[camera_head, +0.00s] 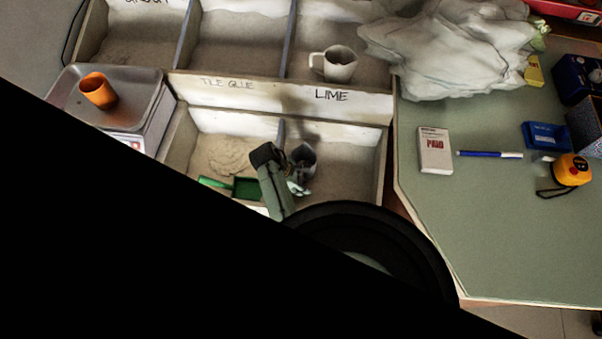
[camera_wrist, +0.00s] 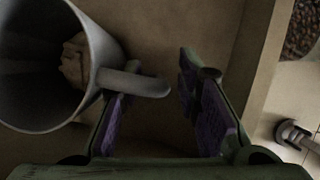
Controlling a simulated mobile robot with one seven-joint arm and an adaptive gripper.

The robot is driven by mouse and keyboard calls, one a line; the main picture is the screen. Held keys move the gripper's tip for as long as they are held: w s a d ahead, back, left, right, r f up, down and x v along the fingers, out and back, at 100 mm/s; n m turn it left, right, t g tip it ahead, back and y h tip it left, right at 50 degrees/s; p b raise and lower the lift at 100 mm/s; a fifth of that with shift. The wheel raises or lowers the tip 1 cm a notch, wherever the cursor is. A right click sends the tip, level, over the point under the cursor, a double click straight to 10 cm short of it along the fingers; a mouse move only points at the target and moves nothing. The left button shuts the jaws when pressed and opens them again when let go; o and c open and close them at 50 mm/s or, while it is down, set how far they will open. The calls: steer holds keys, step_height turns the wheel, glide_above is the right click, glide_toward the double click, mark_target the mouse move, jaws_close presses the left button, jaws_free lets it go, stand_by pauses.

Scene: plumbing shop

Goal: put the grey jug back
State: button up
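The grey jug (camera_head: 304,157) sits in the front right compartment of the bin, partly behind my gripper in the head view. In the wrist view the jug (camera_wrist: 100,44) fills the upper left, its open mouth showing a brownish patch inside. Its handle sticks out to the right, across the tip of the left finger and into the gap between the fingers. My gripper (camera_wrist: 154,82) is open, with purple pads on both fingers. The right finger is apart from the handle. I cannot tell whether the left finger touches it.
A green scoop (camera_head: 246,188) lies in the front left compartment by sand. A pale mug (camera_head: 339,64) stands in the compartment behind the LIME label. An orange cup (camera_head: 98,91) is on the scale (camera_head: 137,110). The right counter (camera_head: 490,215) holds a crumpled bag (camera_head: 440,50) and small items.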

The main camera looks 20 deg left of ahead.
steer(key=v, duration=1.2)
steer(key=shift+w+r, duration=0.1)
